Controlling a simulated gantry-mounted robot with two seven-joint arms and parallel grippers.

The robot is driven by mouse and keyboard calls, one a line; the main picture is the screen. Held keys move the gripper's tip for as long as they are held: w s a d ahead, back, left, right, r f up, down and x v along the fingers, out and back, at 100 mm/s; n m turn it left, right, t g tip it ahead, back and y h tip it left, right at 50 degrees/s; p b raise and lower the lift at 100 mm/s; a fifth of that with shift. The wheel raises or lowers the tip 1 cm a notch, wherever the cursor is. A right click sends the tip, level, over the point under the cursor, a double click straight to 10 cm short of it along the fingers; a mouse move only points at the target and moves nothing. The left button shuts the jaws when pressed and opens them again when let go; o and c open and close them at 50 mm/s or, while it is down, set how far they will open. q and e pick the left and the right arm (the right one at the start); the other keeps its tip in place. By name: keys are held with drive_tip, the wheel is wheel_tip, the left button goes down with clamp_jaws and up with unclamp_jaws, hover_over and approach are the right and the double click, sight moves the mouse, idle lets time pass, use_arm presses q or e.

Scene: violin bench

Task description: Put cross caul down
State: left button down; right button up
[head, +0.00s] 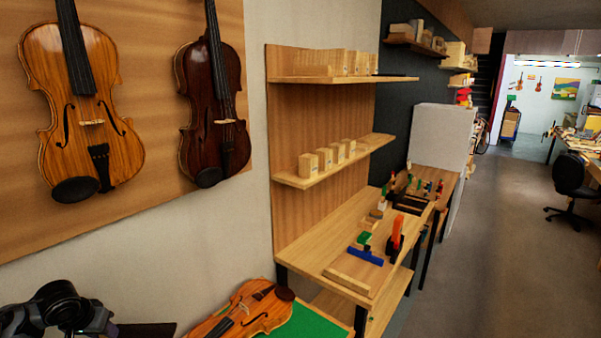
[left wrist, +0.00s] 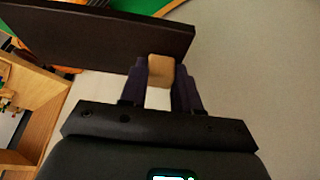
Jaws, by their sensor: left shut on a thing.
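My left gripper (left wrist: 161,85) is shut on a small tan block (left wrist: 161,70) in the left wrist view. A long dark board (left wrist: 100,38) lies right against that block and reaches to the left; the two look like one piece, the cross caul. In the head view my left gripper (head: 98,322) is at the bottom left corner, its fingers mostly out of sight. The dark board (head: 147,329) shows beside it at the bottom edge, left of a violin (head: 250,312) lying on a green mat (head: 306,325). My right gripper is not in view.
Two violins (head: 82,110) (head: 212,105) hang on the wall panel. A wooden bench (head: 325,240) at centre holds a blue tool (head: 365,256), an orange clamp (head: 396,235) and wood strips. Shelves (head: 340,160) with wood blocks are above it.

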use_arm(q)
drive_tip(key=s+a, duration=0.3)
drive_tip(key=d+f+m, duration=0.1)
drive_tip(key=d+f, duration=0.1)
drive_tip(key=d, duration=0.7)
drive_tip(key=d+f, duration=0.3)
drive_tip(key=d, duration=0.6)
drive_tip(key=s+d+f, duration=0.1)
drive_tip(key=s+d, duration=0.3)
drive_tip(key=d, duration=0.4)
drive_tip(key=s+d+f, duration=0.1)
drive_tip(key=s+d, duration=0.2)
drive_tip(key=d, duration=0.4)
drive_tip(key=s+a+p+v, duration=0.1)
drive_tip(key=p+v, duration=2)
drive_tip(key=p, duration=0.2)
drive_tip(key=shift+d+r+m+h, duration=0.15)
drive_tip(key=shift+d+m+h, duration=0.05)
drive_tip(key=shift+m+h, duration=0.2)
drive_tip(key=shift+s, duration=0.1)
